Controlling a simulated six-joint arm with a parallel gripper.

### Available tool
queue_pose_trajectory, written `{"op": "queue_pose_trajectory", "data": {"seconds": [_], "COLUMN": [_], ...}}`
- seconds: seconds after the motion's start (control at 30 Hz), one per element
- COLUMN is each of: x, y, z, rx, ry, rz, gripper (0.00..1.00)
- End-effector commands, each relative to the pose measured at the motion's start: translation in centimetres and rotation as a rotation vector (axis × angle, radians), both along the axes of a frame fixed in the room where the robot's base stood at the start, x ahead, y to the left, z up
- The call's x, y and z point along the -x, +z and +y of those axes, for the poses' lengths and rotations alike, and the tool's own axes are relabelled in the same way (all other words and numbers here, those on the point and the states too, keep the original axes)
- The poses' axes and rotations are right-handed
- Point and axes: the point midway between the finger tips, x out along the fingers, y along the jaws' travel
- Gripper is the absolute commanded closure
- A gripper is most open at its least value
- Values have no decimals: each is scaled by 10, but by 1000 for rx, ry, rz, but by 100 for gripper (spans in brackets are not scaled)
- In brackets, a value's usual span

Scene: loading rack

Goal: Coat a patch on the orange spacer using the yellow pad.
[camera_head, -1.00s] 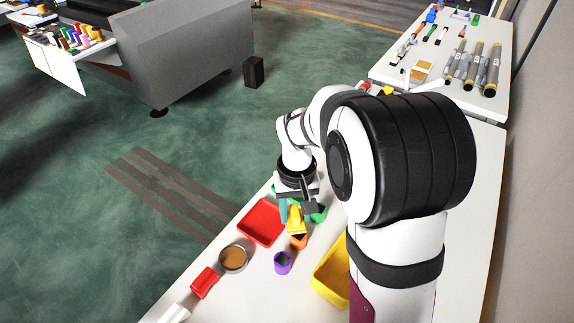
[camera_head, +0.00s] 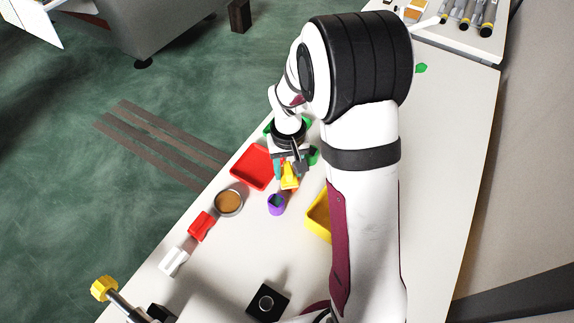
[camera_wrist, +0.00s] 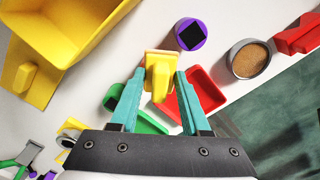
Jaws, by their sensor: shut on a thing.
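My gripper (camera_wrist: 158,76) is shut on the yellow pad (camera_wrist: 158,66), its teal fingers on either side of it. In the head view, the pad (camera_head: 289,178) is at the gripper's tip, beside the red tray. A small bit of the orange spacer (camera_head: 294,189) shows just below the pad in the head view. The rest of the spacer is hidden, and I cannot tell whether the pad touches it. In the wrist view, the spacer is not visible behind the pad.
A green tray (camera_wrist: 145,122) lies near the fingers.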

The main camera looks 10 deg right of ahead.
Motion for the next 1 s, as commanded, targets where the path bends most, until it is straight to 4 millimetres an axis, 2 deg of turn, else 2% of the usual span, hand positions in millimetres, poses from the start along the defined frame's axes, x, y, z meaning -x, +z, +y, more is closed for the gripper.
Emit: {"op": "queue_pose_trajectory", "data": {"seconds": [0.37,0.87,0.9,1.0], "x": [-23,3,4,2], "y": [2,6,-5,10], "z": [-27,4,4,4], "rx": [0,0,0,0], "ry": [-2,0,0,0], "rz": [-2,-4,6,-4], "gripper": [98,98,98,98]}}
